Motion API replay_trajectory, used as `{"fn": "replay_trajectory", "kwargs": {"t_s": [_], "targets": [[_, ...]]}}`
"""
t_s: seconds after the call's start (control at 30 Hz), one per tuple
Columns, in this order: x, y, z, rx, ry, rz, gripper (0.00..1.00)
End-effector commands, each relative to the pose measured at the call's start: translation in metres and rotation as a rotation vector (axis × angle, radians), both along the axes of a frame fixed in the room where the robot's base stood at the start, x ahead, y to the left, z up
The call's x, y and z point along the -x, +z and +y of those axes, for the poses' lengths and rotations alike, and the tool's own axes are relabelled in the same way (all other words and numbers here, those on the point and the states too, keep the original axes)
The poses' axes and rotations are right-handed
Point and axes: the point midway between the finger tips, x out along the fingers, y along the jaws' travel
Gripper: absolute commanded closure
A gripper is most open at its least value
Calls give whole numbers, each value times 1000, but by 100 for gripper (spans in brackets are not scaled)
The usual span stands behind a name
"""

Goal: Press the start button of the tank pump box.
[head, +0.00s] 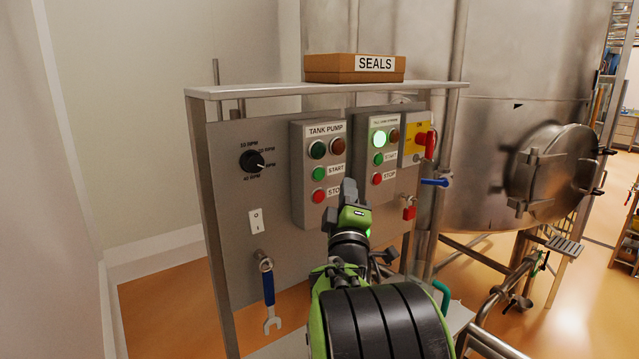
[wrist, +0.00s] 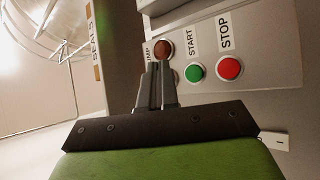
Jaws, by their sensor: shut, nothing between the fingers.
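The grey tank pump box (head: 304,212) is on the panel in the head view, with two unlit lamps on top. Its green start button (head: 319,173) sits above the red stop button (head: 319,196). The wrist view, turned sideways, shows the start button (wrist: 194,71), the stop button (wrist: 229,68) and a dark red lamp (wrist: 163,48). My gripper (head: 350,186) is shut and empty, to the right of and slightly below the start button in the head view. In the wrist view its fingertips (wrist: 160,66) overlap the lamp area beside the start button. I cannot tell any contact.
A second box (head: 373,205) with a lit green lamp stands to the right, then a yellow switch with a red handle (head: 430,145). A speed knob (head: 252,161), a white switch (head: 256,221) and a hanging wrench (head: 270,290) are left. A SEALS carton (head: 330,69) sits on top.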

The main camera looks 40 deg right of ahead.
Motion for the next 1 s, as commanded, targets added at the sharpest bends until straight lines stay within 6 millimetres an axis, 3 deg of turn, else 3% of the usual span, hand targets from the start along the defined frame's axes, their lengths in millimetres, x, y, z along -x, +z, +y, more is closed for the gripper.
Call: {"fn": "replay_trajectory", "kwargs": {"t_s": [0.2,0.4,1.0], "targets": [[-34,-3,-3,0,2,0,100],[-52,-2,-6,-1,1,2,100],[-56,-1,-6,-1,1,0,100]]}}
